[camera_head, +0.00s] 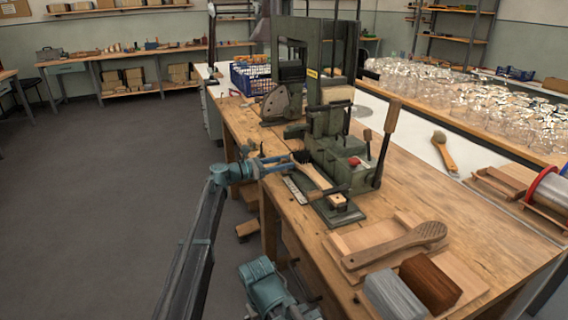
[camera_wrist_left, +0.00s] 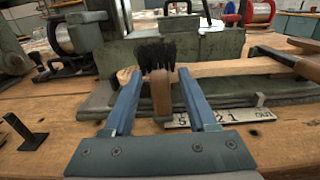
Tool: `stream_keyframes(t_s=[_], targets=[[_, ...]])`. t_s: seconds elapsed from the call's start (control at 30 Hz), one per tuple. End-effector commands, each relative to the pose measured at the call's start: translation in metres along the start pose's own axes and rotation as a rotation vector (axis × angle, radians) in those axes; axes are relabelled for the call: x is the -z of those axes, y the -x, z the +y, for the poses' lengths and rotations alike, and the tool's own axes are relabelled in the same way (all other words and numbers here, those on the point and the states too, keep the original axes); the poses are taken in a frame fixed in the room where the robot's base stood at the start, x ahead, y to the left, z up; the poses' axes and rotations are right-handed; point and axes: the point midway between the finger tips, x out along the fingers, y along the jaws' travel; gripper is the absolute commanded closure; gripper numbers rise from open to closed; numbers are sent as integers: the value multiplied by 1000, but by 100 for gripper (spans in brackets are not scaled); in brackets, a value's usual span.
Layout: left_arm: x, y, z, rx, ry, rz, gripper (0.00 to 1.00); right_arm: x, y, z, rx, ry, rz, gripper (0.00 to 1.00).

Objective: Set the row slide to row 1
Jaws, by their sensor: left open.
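The green tufting machine (camera_head: 335,150) stands on the wooden bench. At its foot is a low green slide base with a pale row scale (camera_head: 295,190). A wooden brush (camera_head: 318,180) with black bristles lies along it. In the left wrist view, the scale (camera_wrist_left: 225,117) reads 5, 2, 1 and OUT, part of it hidden. My left gripper (camera_head: 285,160) is open at the brush's bristled end. Its blue fingers (camera_wrist_left: 160,85) stand either side of an upright wooden piece (camera_wrist_left: 161,95), with black bristles (camera_wrist_left: 156,54) behind. I cannot tell whether they touch it. The row setting is not readable.
A wooden paddle brush (camera_head: 395,245), a grey block (camera_head: 393,292) and a brown block (camera_head: 430,282) lie at the bench's near end. A lever (camera_head: 388,135) rises at the machine's right. A blue crate (camera_head: 250,78) stands behind. Open floor lies left.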

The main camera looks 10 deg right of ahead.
Motion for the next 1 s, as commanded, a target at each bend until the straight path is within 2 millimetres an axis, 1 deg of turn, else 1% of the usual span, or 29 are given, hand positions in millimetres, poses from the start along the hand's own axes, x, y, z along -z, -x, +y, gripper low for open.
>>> stream_keyframes(t_s=[0.33, 0.47, 0.5, 0.57, 0.6, 0.67, 1.0], targets=[[0, -3, 0, 0, 0, 0, 43, 0, 0, 0, 0, 0, 0, 0], [0, -3, 0, 0, 0, 0, 66, 0, 0, 0, 0, 0, 0, 0], [0, -2, 0, 0, 0, 0, 73, 0, 0, 0, 0, 0, 0, 0], [0, -2, 0, 0, 0, 0, 84, 0, 0, 0, 0, 0, 0, 0], [0, -2, 0, 0, 0, 0, 91, 0, 0, 0, 0, 0, 0, 0], [0, -2, 0, 0, 0, 0, 100, 0, 0, 0, 0, 0, 0, 0], [0, -2, 0, 0, 0, 0, 100, 0, 0, 0, 0, 0, 0, 0]])
